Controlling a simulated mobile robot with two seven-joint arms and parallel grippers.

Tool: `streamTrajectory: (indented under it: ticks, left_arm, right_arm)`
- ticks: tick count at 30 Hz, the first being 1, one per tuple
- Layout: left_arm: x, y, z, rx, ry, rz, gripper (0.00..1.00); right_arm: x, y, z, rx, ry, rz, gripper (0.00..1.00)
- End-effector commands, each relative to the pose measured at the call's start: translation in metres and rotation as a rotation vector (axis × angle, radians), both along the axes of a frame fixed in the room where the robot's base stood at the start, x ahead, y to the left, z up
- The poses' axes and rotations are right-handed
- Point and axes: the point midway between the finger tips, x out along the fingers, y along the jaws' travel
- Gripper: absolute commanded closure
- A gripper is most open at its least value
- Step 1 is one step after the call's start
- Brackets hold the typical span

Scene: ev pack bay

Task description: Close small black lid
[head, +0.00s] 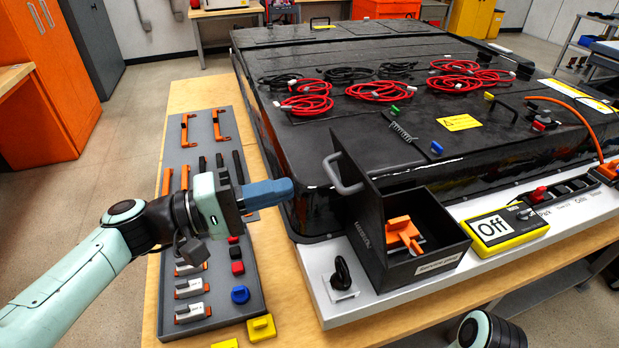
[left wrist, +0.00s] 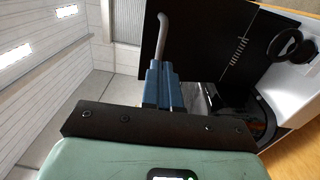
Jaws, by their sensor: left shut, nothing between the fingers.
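The small black lid (head: 366,205) stands open and upright on the left side of a small black box (head: 437,250) labelled "Service plug". A grey handle (head: 341,176) sticks out from the lid's left face. An orange plug (head: 403,233) sits inside the open box. My left gripper (head: 290,188) has blue fingers, shut and empty, to the left of the lid and its handle. In the left wrist view the shut fingertips (left wrist: 161,66) appear close to the handle (left wrist: 165,32), with the lid (left wrist: 225,45) beyond. Whether they touch is unclear. My right gripper is not visible.
A large black battery pack (head: 400,120) with coiled red and black cables fills the back. A black ring-shaped part (head: 341,272) stands left of the box. A yellow "Off" unit (head: 503,229) sits to its right. A grey tool tray (head: 217,285) lies below my left arm.

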Motion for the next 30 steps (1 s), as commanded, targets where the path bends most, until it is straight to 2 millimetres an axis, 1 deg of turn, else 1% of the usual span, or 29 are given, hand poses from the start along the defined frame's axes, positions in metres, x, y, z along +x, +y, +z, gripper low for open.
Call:
streamTrajectory:
  ticks: [1, 3, 6, 10, 15, 25, 30]
  left_arm:
    - [0.003, -0.011, 0.002, -0.001, 0.000, -0.004, 1.00]
    - [0.007, -0.023, 0.002, -0.001, 0.001, -0.004, 1.00]
    - [0.012, -0.037, 0.003, 0.001, 0.001, -0.002, 1.00]
    - [0.016, -0.049, 0.004, 0.000, 0.000, -0.001, 1.00]
    - [0.018, -0.054, 0.003, 0.000, 0.001, 0.000, 1.00]
    - [0.018, -0.054, 0.004, 0.002, 0.001, 0.000, 1.00]
    - [0.019, -0.058, 0.009, 0.028, 0.008, 0.001, 1.00]
  right_arm:
    - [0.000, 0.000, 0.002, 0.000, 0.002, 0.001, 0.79]
    - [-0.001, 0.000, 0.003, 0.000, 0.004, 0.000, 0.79]
    - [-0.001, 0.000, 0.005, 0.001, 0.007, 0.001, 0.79]
    - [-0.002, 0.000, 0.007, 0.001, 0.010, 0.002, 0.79]
    - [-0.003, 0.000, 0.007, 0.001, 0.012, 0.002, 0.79]
    - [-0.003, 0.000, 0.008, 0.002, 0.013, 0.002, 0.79]
    - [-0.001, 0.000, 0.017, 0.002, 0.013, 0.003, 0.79]
